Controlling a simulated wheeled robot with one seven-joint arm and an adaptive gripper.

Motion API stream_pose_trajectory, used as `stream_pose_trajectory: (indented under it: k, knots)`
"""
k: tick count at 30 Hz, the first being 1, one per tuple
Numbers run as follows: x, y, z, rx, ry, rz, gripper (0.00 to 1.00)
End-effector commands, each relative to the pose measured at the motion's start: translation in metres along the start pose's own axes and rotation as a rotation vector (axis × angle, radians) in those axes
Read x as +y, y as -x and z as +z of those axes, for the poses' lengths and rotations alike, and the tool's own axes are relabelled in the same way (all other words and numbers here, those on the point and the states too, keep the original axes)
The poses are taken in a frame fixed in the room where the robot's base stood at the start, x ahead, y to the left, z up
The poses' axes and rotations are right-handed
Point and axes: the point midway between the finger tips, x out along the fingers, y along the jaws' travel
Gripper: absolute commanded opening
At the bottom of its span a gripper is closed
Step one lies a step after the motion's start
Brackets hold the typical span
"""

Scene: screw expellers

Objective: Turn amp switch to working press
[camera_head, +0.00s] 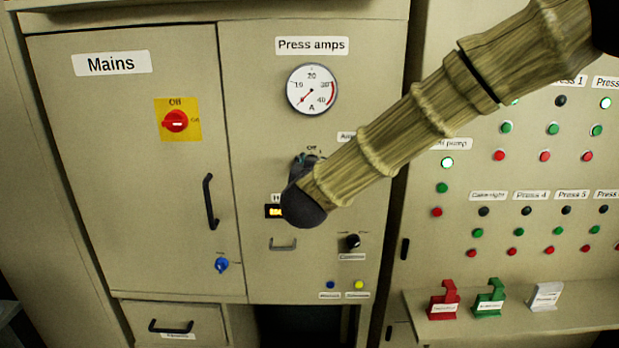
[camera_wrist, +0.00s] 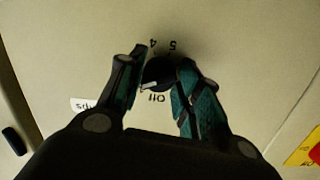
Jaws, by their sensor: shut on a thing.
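The amp switch is a black rotary knob below the Press amps meter (camera_head: 312,90). In the wrist view the knob (camera_wrist: 161,73) sits between the fingertips of my gripper (camera_wrist: 162,82), which is shut on it. Its white pointer is toward the left and slightly down in that view, near the Off mark. The marks 4 and 5 show on the knob's far side; other marks are hidden by the fingers. In the head view my arm covers much of the dial, and Off is readable above my gripper (camera_head: 305,163). The meter needle points to the lower left.
The Mains cabinet with a red switch (camera_head: 176,121) is at left. The press panel at right has a dark lamp under Press 1 (camera_head: 560,101) and a lit lamp (camera_head: 605,103) beside it. A black knob (camera_head: 352,241) sits below my arm. Colored tag holders (camera_head: 489,299) stand on the ledge.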

Motion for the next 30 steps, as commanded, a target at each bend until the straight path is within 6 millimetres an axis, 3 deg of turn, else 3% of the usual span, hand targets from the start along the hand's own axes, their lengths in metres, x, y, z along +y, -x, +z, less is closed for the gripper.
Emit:
stream_pose_trajectory:
  k: [12,29,30]
  knots:
    - [0.0008,-0.0002,0.0003,-0.014,-0.200,-0.020,0.10]
    - [0.0002,-0.0001,-0.0011,-0.016,-0.230,-0.024,0.10]
    - [0.0002,-0.0001,-0.0011,-0.016,-0.230,-0.024,0.36]
